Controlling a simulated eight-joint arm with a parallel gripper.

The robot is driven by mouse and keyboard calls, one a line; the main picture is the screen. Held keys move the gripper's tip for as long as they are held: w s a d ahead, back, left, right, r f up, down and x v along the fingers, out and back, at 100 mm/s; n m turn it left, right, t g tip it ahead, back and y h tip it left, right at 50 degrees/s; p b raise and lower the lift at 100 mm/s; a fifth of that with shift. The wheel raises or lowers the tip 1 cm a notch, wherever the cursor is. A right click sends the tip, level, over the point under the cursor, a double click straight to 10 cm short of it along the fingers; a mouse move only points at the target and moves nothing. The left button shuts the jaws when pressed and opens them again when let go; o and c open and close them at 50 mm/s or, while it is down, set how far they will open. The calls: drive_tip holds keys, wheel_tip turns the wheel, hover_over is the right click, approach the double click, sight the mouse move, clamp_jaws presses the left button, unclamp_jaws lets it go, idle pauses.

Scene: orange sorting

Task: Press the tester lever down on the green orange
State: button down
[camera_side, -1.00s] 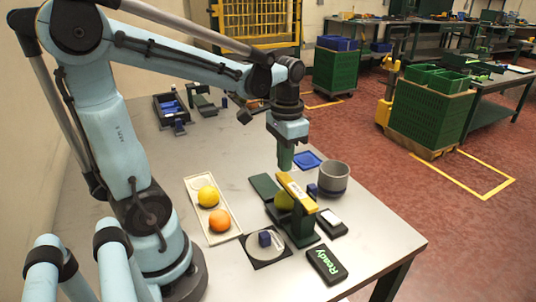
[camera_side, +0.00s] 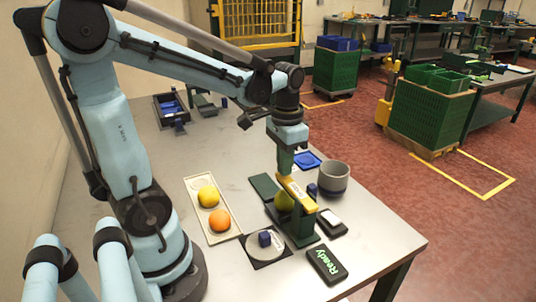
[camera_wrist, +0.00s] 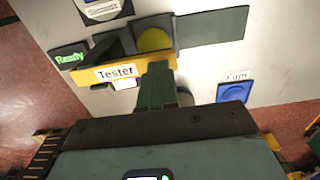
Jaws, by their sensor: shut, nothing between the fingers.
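The tester (camera_side: 304,234) is a dark green stand with a yellow lever (camera_side: 297,194) across its top; the lever also shows in the wrist view (camera_wrist: 80,74), with a "Tester" label. The green orange (camera_side: 284,201) sits in the tester under the lever and shows yellow-green in the wrist view (camera_wrist: 153,40). My gripper (camera_side: 285,171) is shut and empty, pointing down at the lever's far end. In the wrist view its fingertips (camera_wrist: 158,70) overlap the lever's end; whether they touch it I cannot tell.
A tray (camera_side: 232,226) with a yellow and an orange fruit lies left. A "Ready" display (camera_side: 326,264) stands in front. A grey cup (camera_side: 334,178) and a blue pad (camera_side: 307,161) are behind right. A round plate (camera_side: 264,254) lies front left.

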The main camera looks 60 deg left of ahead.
drive_tip(key=shift+f, duration=1.25)
drive_tip(key=shift+r, duration=0.15)
idle(0.7)
drive_tip(key=shift+r, duration=3.9)
drive_tip(key=d+f+t, duration=0.1)
drive_tip(key=d+t, duration=0.2)
drive_tip(key=d, duration=0.1)
drive_tip(key=s+d+f+t, duration=0.1)
drive_tip(key=d+t, duration=0.1)
drive_tip(key=shift+d+f+t, duration=0.2)
drive_tip(key=shift+f+t, duration=0.1)
drive_tip(key=shift+d+f+t, duration=0.3)
drive_tip(key=shift+d+t, duration=0.5)
